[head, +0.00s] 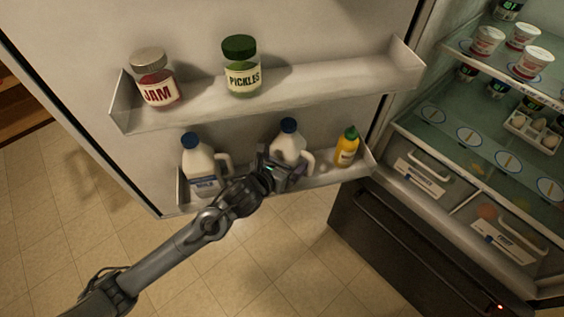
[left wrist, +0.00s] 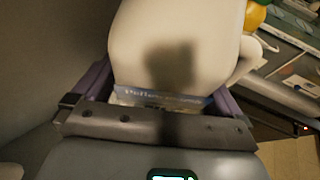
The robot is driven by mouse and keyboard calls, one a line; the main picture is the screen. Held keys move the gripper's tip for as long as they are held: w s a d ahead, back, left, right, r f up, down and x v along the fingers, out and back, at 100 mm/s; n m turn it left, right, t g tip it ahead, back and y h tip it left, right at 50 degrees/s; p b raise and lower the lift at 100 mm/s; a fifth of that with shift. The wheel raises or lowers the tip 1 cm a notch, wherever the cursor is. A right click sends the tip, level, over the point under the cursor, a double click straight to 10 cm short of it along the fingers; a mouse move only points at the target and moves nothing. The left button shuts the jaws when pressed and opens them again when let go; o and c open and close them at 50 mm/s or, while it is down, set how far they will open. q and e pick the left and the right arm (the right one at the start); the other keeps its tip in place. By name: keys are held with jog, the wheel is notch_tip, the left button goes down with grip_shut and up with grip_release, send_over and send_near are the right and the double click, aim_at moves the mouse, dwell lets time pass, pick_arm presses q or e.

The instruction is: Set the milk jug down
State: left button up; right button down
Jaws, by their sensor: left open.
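Two white milk jugs with blue caps stand in the lower bin of the open fridge door in the head view. One milk jug (head: 198,163) is at the left of the bin. The other milk jug (head: 289,145) is right of its middle, upright, its handle to the right. My left gripper (head: 279,172) is in front of this second jug. In the left wrist view the jug (left wrist: 180,45) fills the space between the open fingers (left wrist: 165,95). The gripper hides the jug's lower part in the head view. My right gripper is not in view.
A yellow bottle (head: 347,147) stands right of the second jug. The upper door shelf (head: 320,82) holds a jam jar (head: 157,80) and a pickle jar (head: 241,67). The fridge interior with cups (head: 523,36) and drawers (head: 423,172) is at the right.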

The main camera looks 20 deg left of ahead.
pick_arm(q)
jog(key=shift+r, duration=0.25)
jog(key=shift+s, duration=0.3)
jog(key=b+v, duration=0.1)
jog(key=v, duration=1)
jog(key=shift+s, duration=0.15)
jog(key=shift+a+r, duration=0.1)
